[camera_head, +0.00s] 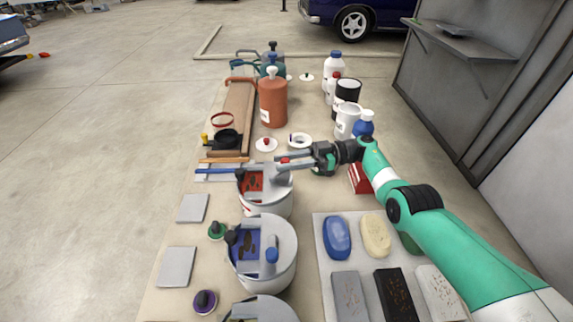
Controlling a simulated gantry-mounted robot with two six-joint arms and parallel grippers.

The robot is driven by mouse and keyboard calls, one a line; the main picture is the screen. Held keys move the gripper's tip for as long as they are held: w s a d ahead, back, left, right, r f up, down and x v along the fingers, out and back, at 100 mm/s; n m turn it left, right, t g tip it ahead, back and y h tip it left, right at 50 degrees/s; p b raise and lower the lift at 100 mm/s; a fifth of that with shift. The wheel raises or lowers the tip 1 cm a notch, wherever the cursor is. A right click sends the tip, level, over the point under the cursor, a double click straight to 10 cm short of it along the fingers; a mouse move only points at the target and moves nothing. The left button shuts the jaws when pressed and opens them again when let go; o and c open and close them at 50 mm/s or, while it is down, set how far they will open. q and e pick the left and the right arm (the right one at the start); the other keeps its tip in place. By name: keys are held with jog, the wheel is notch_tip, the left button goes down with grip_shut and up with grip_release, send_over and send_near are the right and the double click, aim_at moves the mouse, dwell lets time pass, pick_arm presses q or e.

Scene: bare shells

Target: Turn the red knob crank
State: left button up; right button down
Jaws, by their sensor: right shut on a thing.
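The red knob crank belongs to a white round pot (266,201) with a grey top and a red panel (251,182), in the middle of the head view. A small red knob (284,161) shows at the tips of my right gripper (285,164). My right gripper reaches in from the right, level over the pot's far rim, and is shut on the red knob. The fingers partly hide the knob and the crank arm under it. My left gripper is not in view.
A second white pot with a blue knob (271,255) stands nearer. A tray (320,270) with sponges and blocks lies at the lower right. An orange bottle (273,102) and white containers stand beyond. Grey plates (177,267) lie at the left.

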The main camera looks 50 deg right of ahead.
jog(key=c, duration=0.6)
grip_release()
jog(key=shift+a, duration=0.1)
jog(key=b+v, duration=0.4)
jog(key=v, duration=0.3)
jog(key=shift+s+d, duration=0.2)
